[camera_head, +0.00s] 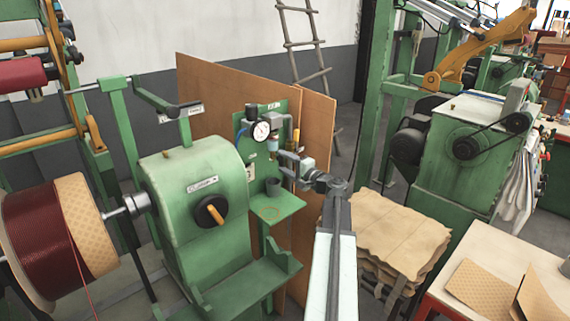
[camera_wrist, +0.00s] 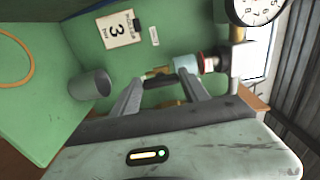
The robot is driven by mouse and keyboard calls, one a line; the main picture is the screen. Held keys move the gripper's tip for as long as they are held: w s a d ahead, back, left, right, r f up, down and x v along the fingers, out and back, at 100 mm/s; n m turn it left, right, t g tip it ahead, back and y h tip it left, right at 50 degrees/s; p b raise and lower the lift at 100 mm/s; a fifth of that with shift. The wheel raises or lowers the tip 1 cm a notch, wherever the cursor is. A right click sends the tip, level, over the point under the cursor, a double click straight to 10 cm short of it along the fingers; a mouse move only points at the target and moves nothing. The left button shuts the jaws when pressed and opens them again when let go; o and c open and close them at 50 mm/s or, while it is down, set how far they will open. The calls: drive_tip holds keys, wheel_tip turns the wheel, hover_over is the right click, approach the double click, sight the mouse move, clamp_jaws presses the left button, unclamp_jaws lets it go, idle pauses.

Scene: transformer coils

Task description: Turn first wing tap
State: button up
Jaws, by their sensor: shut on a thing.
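A green panel (camera_head: 281,108) stands upright behind the winding machine and carries a round gauge (camera_head: 261,132), pipes and fittings. My gripper (camera_head: 287,158) reaches in from the front right to the fittings below and right of the gauge. In the wrist view, my gripper (camera_wrist: 162,76) has its two fingers on either side of a small yellowish tap part, closed on it. The tap is mostly hidden by the fingers, so its turn angle cannot be told. A pale blue and red fitting (camera_wrist: 187,64) sits just beside the right fingertip.
A grey cup (camera_head: 272,186) stands on the green shelf (camera_head: 290,204) under the fittings. A card marked 3 (camera_wrist: 118,30) is on the panel. The green winding machine (camera_head: 188,175) is at left, stacked brown sheets (camera_head: 400,225) at right.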

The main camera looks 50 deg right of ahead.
drive_tip(key=shift+f, duration=0.1)
drive_tip(key=o, duration=1.4)
drive_tip(key=s, duration=0.8)
drive_tip(key=shift+a, duration=0.3)
drive_tip(key=shift+w, duration=0.1)
